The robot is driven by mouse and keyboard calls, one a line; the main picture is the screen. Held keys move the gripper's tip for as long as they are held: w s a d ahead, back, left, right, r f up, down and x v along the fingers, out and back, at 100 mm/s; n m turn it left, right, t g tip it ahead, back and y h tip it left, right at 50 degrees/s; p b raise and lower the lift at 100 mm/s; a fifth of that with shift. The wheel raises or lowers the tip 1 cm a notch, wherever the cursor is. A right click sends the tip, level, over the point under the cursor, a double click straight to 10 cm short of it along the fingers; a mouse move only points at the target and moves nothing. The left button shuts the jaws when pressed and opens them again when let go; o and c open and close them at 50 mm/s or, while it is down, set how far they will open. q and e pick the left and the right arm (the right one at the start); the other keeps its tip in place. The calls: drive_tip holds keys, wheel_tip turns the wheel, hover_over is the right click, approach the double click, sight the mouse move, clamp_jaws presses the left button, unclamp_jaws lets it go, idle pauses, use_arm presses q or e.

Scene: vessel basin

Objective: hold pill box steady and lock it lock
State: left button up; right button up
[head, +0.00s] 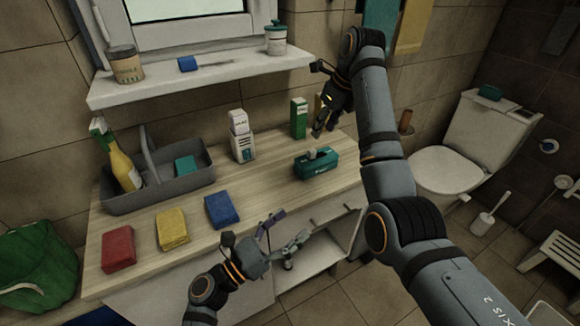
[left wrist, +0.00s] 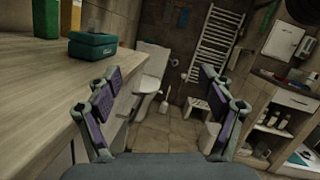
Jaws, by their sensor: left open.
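No thing is plainly marked as the pill box. A white box with dark and green print (head: 242,148) stands upright at the middle back of the wooden counter and may be it; I cannot make out a lock. My left gripper (head: 286,230) is open and empty beyond the counter's front edge; its two spread fingers also show in the left wrist view (left wrist: 160,72). My right gripper (head: 322,122) points down over the back right of the counter, close to a green carton (head: 299,118). Whether its fingers are open or shut is unclear.
A teal tissue box (head: 316,164) sits on the right of the counter (head: 262,182). Red (head: 118,248), yellow (head: 172,229) and blue (head: 222,210) blocks lie along the front. A grey caddy (head: 185,190) with a spray bottle (head: 125,168) stands left. A toilet (head: 455,165) is at right.

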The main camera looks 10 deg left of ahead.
use_arm(q)
drive_tip(key=w+r+m+g, duration=0.1)
drive_tip(key=w, duration=0.2)
drive_tip(key=w+d+r+m+g, duration=0.1)
drive_tip(key=w+r+m, duration=0.1)
drive_tip(key=w, duration=0.2)
drive_tip(key=w+d+r+m+g, duration=0.1)
drive_tip(key=w+r+m+g, duration=0.1)
drive_tip(key=w, duration=0.1)
drive_tip(key=shift+w+d+r+h, duration=0.15)
drive_tip(key=shift+w+h, duration=0.1)
drive_tip(key=shift+h, duration=0.15)
drive_tip(key=w+a+r+m+g+y, duration=0.1)
drive_tip(key=w+a+r+y, duration=0.15)
drive_tip(key=w+r, duration=0.4)
drive_tip(key=n+g+y, duration=0.1)
drive_tip(key=y, duration=0.1)
approach(317, 161)
drive_tip(key=w, duration=0.2)
drive_tip(key=shift+w+f, duration=0.3)
drive_tip(key=shift+a+f+g, duration=0.15)
drive_tip(key=shift+f+g, duration=0.25)
drive_tip(key=shift+f, duration=0.1)
drive_tip(key=x, duration=1)
drive_tip(key=shift+w+f, duration=0.1)
drive_tip(key=shift+w, duration=0.05)
drive_tip(key=c, duration=1.1)
drive_tip(key=shift+o, duration=0.2)
use_arm(e)
drive_tip(key=shift+o, duration=0.6)
